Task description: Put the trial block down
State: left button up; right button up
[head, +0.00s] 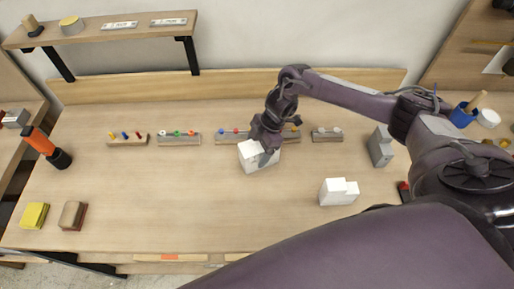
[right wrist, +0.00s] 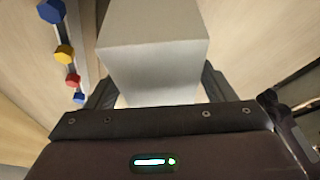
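A white block (head: 254,158), which I take to be the trial block, is at my right gripper (head: 266,148) over the middle of the table. In the right wrist view the block (right wrist: 152,65) looks pale grey and sits between the two fingers of the right gripper (right wrist: 158,92), which close against its sides. Whether its underside touches the tabletop I cannot tell. A second white block (head: 338,192), with a stepped shape, stands on the table to the right. My left gripper is not in view.
A row of small racks with coloured pegs (head: 179,138) runs behind the block; one rack (right wrist: 66,55) is close by in the wrist view. A grey block (head: 380,147) stands right. An orange-black tool (head: 46,146) and yellow sponge (head: 35,215) are left. The table's front middle is clear.

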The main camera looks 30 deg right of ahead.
jog(key=shift+r, duration=0.1)
jog(key=shift+d+r, duration=0.1)
jog(key=shift+r, duration=0.1)
jog(key=b+v, duration=0.2)
jog(key=v, duration=0.8)
jog(key=shift+d+r, duration=0.15)
jog(key=shift+r, duration=0.1)
jog(key=shift+d+r, duration=0.15)
jog(key=shift+r, duration=0.35)
